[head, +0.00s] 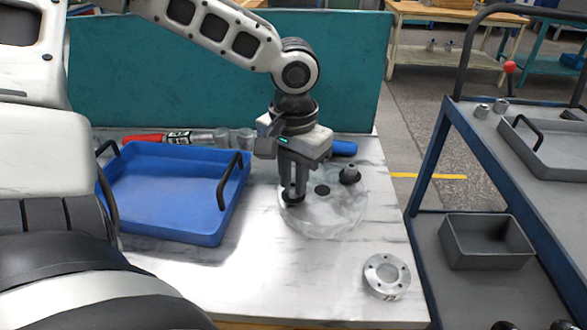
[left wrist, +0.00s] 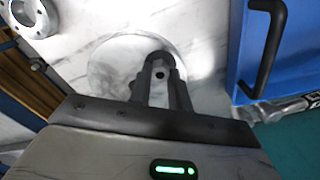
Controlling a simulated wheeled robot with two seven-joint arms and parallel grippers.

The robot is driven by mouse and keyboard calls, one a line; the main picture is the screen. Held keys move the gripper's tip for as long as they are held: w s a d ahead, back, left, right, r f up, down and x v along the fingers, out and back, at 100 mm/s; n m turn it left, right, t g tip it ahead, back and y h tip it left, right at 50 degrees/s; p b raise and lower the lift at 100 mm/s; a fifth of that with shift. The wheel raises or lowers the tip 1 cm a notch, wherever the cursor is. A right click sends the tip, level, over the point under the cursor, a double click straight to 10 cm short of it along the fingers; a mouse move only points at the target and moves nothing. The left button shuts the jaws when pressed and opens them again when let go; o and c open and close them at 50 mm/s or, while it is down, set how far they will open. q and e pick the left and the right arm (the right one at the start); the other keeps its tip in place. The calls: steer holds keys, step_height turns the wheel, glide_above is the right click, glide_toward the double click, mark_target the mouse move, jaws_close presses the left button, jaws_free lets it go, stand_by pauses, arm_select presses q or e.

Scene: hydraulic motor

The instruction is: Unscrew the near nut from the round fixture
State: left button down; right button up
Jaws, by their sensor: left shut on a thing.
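The round fixture (head: 335,222) is a pale, marbled disc lying flat on the table, with a dark spot (head: 322,190) at its middle. My left gripper (head: 293,193) points down over the left side of the disc. It is shut on the near nut (head: 291,200), a dark piece mostly hidden by the fingers. In the left wrist view the nut (left wrist: 160,70) shows between the two fingers, over the disc (left wrist: 108,65). I cannot tell how far it is threaded. A second dark nut (head: 350,174) stands at the disc's far right edge. My right gripper is out of view.
A blue tray (head: 170,228) with black handles stands left of the fixture. A metal ring with holes (head: 387,274) lies at the table's front right. A red-handled tool (head: 142,139) and grey cylinders lie behind the tray. A cart (head: 490,150) stands at the right.

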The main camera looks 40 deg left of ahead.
arm_select(q)
steer(key=c, duration=1.5)
jaws_free()
steer(key=shift+r+p, duration=0.1)
steer(key=shift+p, duration=0.35)
steer(key=m+p, duration=0.4)
steer(key=m, duration=0.3)
steer(key=shift+r, duration=0.15)
steer(key=m+p, duration=0.1)
steer(key=m, duration=0.1)
steer(key=shift+m, duration=0.4)
steer(key=shift+f+m, duration=0.25)
steer(key=shift+m, duration=0.05)
